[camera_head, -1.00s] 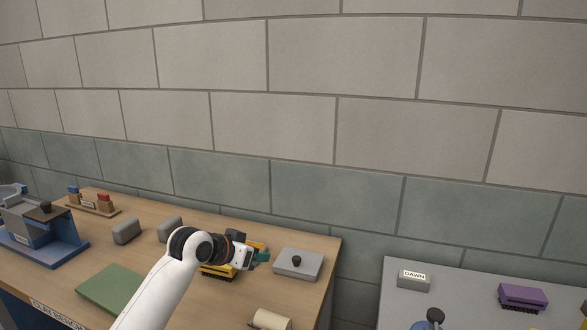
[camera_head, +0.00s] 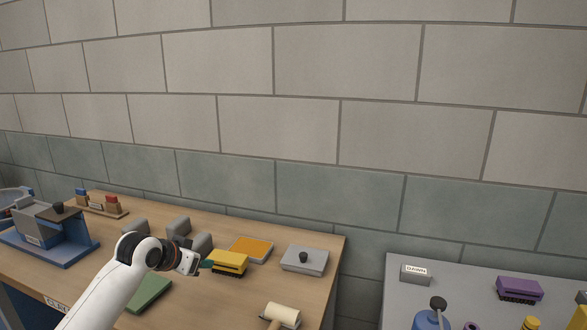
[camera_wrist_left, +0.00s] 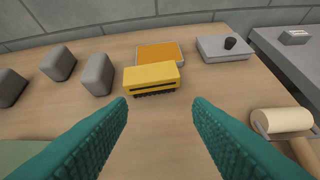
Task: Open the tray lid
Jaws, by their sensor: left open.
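The grey tray with its flat lid and black knob (camera_head: 304,262) sits at the right end of the wooden bench. Its lid lies flat on it. It also shows at the upper right of the left wrist view, with the lid (camera_wrist_left: 215,48) and dark knob. My left gripper (camera_head: 205,266) is to the left of the tray, apart from it, with the yellow brush between them. In the left wrist view its teal fingers (camera_wrist_left: 160,112) are spread with nothing between them. My right gripper is not in view.
A yellow brush (camera_head: 229,258) is just beyond my left fingers, with an orange-topped tray (camera_head: 251,247) behind it. Grey blocks (camera_head: 179,226) stand farther left. A cream roller (camera_head: 283,314) lies at the front right. A grey table (camera_head: 450,290) stands to the right across a gap.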

